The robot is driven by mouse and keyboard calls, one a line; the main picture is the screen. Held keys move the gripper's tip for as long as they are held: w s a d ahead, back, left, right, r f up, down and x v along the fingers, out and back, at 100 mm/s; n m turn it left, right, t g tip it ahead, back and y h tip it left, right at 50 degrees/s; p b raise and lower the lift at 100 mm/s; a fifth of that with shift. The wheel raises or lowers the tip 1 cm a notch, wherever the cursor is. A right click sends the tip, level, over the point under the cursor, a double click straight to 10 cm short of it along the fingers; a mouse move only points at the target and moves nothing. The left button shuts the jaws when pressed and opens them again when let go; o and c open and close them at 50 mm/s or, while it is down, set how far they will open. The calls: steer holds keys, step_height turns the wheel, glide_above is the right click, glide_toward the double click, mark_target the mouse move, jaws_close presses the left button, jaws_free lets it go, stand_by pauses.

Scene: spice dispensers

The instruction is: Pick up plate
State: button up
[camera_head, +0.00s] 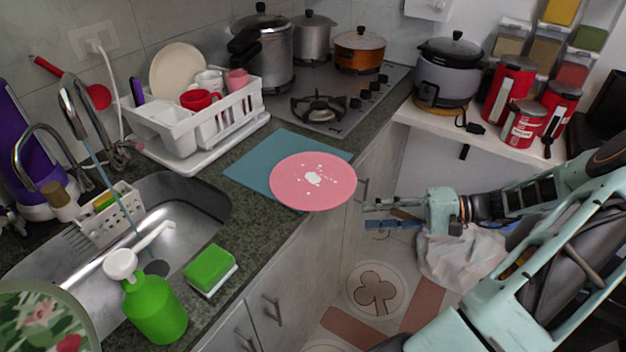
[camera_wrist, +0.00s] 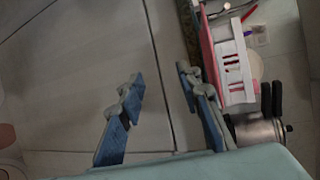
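A round pink plate (camera_head: 300,198) with white marks lies on a blue mat at the counter's front edge, its rim overhanging the edge. My gripper (camera_head: 368,213) is off the counter, just right of the plate and apart from it, fingers pointing left. In the wrist view, the two blue fingers of my gripper (camera_wrist: 159,76) are spread with nothing between them. A pink strip, likely the plate (camera_wrist: 208,52) seen nearly edge-on, shows beyond the right finger there.
A blue mat (camera_head: 252,172) lies under the plate. A white dish rack (camera_head: 190,133) holds a cream plate and cups behind it. A green bottle (camera_head: 155,312) and sponge (camera_head: 209,268) are near the sink (camera_head: 200,205). Cabinet fronts (camera_head: 285,270) drop below the counter edge.

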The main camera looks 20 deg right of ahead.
mark_target(341, 186)
steer(key=d+r+m+t, duration=0.1)
steer(key=d+r+t, duration=0.2)
steer(key=r+t, duration=0.1)
steer(key=shift+y, duration=0.4)
steer(key=x, duration=0.7)
steer(key=r+x, duration=0.1)
steer(key=x, duration=0.3)
steer(key=shift+r, duration=0.1)
jaws_close()
